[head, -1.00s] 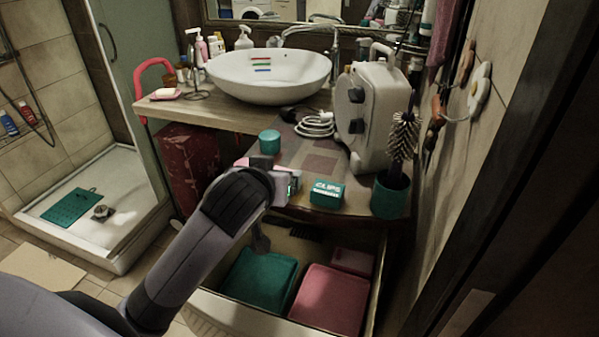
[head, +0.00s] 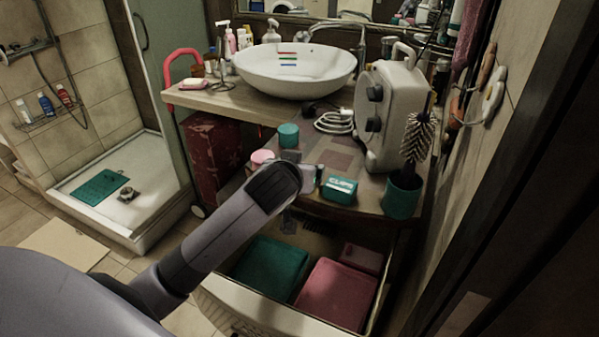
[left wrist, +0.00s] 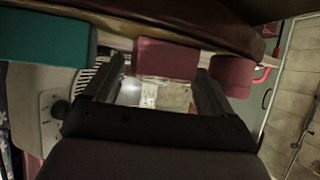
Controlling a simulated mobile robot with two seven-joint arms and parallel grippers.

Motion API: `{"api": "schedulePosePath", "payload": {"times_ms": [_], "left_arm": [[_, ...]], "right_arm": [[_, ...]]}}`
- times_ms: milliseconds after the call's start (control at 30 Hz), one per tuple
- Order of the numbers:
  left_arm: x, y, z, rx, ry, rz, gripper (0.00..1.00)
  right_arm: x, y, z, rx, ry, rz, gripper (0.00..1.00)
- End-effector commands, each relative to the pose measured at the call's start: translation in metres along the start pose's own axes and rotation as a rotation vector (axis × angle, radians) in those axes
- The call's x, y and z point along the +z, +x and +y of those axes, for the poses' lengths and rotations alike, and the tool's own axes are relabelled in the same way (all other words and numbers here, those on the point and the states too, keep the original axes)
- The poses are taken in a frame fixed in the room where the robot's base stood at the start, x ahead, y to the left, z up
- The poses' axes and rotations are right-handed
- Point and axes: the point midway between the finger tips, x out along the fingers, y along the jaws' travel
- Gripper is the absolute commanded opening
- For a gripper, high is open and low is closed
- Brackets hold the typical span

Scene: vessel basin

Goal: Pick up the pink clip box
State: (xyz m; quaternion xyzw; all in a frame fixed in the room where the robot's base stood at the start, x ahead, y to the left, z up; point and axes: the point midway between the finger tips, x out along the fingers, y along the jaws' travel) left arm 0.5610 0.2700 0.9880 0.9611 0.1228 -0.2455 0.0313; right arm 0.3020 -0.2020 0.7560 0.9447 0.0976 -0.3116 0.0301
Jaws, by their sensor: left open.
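The pink clip box (left wrist: 167,60) shows in the left wrist view as a small pink block, lined up between the fingertips of my left gripper (left wrist: 160,70). The fingers are spread apart; I cannot tell whether they touch it. In the head view the left gripper (head: 303,172) is over the front of the vanity counter, and my arm hides most or all of the box. A teal box marked CLIPS (head: 339,190) stands just right of the gripper. A round pink container (head: 262,157) is to its left, and also shows in the left wrist view (left wrist: 232,74). My right gripper is not visible.
A teal jar (head: 288,134) stands behind the gripper. A toilet brush in a teal holder (head: 402,197) and a beige appliance (head: 388,120) stand right. Below, an open drawer (head: 235,306) holds teal (head: 270,266) and pink (head: 337,293) boxes. A white basin (head: 295,75) is behind.

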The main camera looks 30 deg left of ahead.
Motion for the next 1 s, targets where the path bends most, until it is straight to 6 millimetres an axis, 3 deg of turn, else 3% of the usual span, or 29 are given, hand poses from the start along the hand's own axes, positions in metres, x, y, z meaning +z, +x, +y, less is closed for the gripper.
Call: {"api": "schedulePosePath", "payload": {"times_ms": [67, 133, 200, 233, 667, 867, 1000], "left_arm": [[0.000, 0.000, 0.000, 0.000, 0.000, 0.000, 0.85], [0.000, 0.000, 0.000, 0.000, 0.000, 0.000, 0.68], [0.000, 0.000, 0.000, 0.000, 0.000, 0.000, 0.46], [0.000, 0.000, 0.000, 0.000, 0.000, 0.000, 0.44], [-0.007, -0.004, 0.000, 0.001, -0.001, 0.003, 0.43], [-0.032, -0.017, 0.001, 0.003, -0.004, 0.006, 0.43], [-0.064, -0.034, 0.001, 0.003, -0.005, 0.009, 0.43]], "right_arm": [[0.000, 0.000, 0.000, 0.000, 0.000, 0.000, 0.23], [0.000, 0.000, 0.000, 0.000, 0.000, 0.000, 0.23], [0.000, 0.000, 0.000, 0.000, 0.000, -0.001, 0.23], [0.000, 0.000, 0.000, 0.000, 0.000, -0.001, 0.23], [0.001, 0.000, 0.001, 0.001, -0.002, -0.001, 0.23], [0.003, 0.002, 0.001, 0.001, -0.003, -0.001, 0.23], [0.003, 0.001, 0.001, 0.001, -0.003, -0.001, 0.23]]}}
